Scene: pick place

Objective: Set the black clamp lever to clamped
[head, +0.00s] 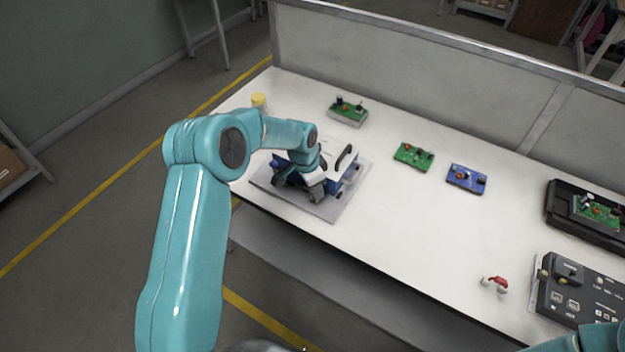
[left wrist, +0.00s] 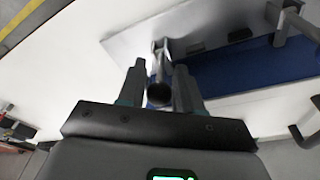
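My left gripper (head: 318,192) is at the near side of a blue-and-white fixture on a grey plate (head: 335,205). In the left wrist view its two grey fingers (left wrist: 159,75) stand apart. A metal lever with a dark rounded end (left wrist: 159,95) lies between them, its end pointing at the camera. It looks like the black clamp lever; whether the fingers touch it I cannot tell. In the head view the gripper hides it. The blue part of the fixture (left wrist: 245,72) lies beyond the fingers. My right gripper is out of view.
A black handle (head: 344,157) stands up from the fixture. Circuit boards, green (head: 413,156) and blue (head: 467,178), lie to the right. A control box (head: 580,295) is at the far right. A yellow cylinder (head: 258,100) stands behind.

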